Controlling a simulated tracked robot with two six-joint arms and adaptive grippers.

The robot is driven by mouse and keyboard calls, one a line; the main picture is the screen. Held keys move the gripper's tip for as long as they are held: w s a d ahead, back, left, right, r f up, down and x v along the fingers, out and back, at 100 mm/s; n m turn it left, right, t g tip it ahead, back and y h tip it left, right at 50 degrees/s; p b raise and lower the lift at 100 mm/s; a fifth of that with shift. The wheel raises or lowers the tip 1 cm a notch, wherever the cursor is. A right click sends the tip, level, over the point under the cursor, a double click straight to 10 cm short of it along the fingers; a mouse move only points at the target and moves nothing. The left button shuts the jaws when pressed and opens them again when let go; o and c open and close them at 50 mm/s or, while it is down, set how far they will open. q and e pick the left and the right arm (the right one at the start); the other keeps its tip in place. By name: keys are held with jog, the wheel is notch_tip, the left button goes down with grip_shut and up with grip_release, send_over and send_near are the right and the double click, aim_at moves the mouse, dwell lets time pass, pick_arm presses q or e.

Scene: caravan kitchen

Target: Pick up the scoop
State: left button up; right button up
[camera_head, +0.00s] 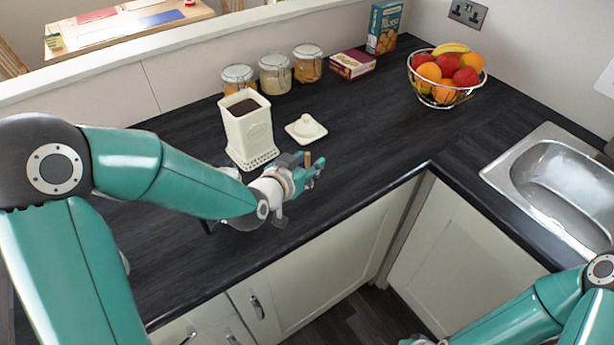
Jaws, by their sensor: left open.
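My left gripper (312,169) is open just above the dark worktop, to the right of the cream canister. A small brown piece (308,157) shows at its fingers; it may be part of the scoop, but the gripper hides the rest and I cannot make out a scoop for certain. The cream canister (250,135) stands upright and open, with dark contents (243,107) near its top. Its cream lid (306,129) lies on the worktop beyond my gripper. Of my right gripper, only a bit (422,341) shows at the bottom edge, and its fingers are not clear.
Several glass jars (275,74) stand along the back wall. A red box (352,64), a teal box (383,27) and a wire fruit bowl (446,78) are farther right. A metal sink (565,190) is at the right. The worktop (375,130) between lid and bowl is clear.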

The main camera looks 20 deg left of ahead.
pick_arm(q)
jog(key=shift+w+f, duration=0.1)
jog(key=shift+w, duration=0.15)
grip_shut()
dwell(0.3)
